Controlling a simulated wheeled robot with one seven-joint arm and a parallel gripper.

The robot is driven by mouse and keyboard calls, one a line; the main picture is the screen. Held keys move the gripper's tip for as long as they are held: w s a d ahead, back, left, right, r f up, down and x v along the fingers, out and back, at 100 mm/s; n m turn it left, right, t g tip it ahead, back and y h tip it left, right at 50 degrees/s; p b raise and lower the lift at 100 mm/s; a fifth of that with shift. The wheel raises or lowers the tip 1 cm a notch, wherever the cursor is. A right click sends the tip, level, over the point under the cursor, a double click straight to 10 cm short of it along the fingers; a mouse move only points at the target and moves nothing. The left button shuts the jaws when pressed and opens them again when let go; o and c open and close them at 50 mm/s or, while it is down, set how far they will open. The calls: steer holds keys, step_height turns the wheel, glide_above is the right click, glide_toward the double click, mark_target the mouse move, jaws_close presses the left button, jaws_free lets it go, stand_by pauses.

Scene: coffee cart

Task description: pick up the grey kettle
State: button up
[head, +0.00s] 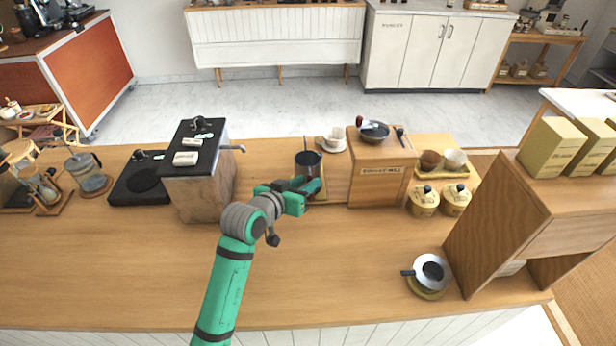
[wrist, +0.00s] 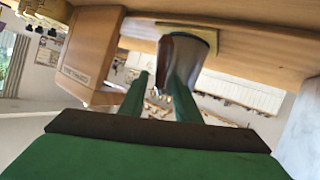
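A dark grey kettle (head: 307,165) stands upright on a small yellow mat near the middle of the wooden counter. In the wrist view, which is tilted, the kettle (wrist: 205,50) shows a grey body and a brown handle part. My gripper (head: 312,186) is at its near side, low and close to it. In the wrist view my gripper (wrist: 157,75) has its green fingers apart, with a clear gap between them. My gripper hides the kettle's lower front.
A boxy machine (head: 203,180) stands left of the kettle and a wooden box (head: 380,170) with a dark pan (head: 374,130) stands right. A cup (head: 335,136) sits behind. A silver pot (head: 431,271) stands at front right, by a wooden shelf (head: 500,225). The front counter is mostly clear.

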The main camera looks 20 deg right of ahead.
jaws_close()
steer(key=shift+r, duration=0.1)
stand_by(1.1)
